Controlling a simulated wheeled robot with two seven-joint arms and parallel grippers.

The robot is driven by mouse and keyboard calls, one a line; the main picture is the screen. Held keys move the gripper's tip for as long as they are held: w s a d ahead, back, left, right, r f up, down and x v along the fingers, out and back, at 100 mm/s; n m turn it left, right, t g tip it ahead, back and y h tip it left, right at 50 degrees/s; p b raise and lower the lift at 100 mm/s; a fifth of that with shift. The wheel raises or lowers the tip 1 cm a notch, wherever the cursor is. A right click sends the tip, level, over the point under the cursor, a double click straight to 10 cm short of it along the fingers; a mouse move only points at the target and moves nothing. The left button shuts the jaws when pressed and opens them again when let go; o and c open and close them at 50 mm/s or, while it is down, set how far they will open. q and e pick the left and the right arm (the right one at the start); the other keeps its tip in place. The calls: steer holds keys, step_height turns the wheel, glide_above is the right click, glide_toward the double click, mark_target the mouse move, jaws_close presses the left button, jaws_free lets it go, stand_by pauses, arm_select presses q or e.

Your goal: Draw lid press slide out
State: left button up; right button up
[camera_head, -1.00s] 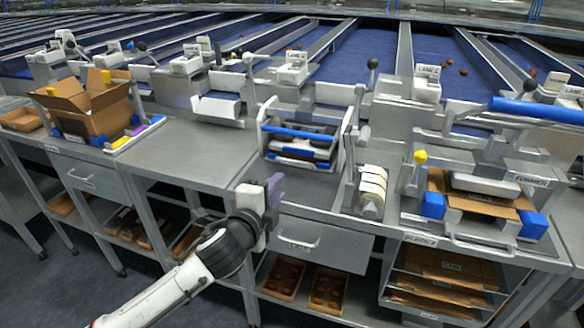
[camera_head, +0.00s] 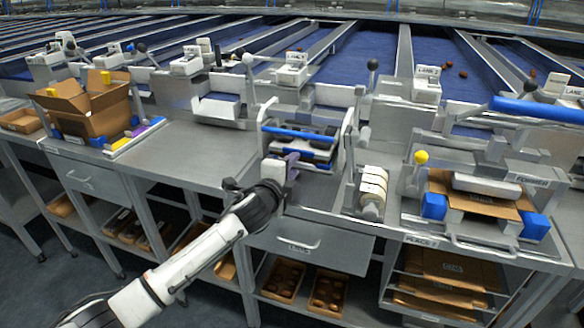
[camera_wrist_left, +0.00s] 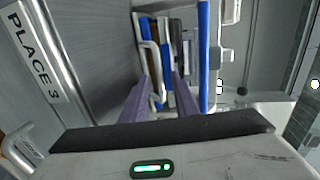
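The lid press (camera_head: 347,132) stands at the centre of the bench, a pale frame with a blue bar (camera_head: 300,133) across it. Its slide lies low between the side walls, with dark and blue parts showing. My left gripper (camera_head: 290,163) is at the front of the press. In the left wrist view its two purple fingers (camera_wrist_left: 163,92) are apart, with a pale loop handle (camera_wrist_left: 151,62) just ahead of and partly between them. I cannot tell whether they touch it. The blue bar (camera_wrist_left: 203,55) runs to their right. My right gripper is out of view.
A roll holder (camera_head: 372,190) stands right of the press, and a yellow-knobbed forming station (camera_head: 470,235) beyond it. An open carton (camera_head: 95,110) stands at the left. The bench between carton and press (camera_head: 185,155) is clear. A drawer (camera_head: 310,245) is below.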

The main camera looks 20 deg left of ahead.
arm_select(q)
jaws_close()
stand_by(1.4)
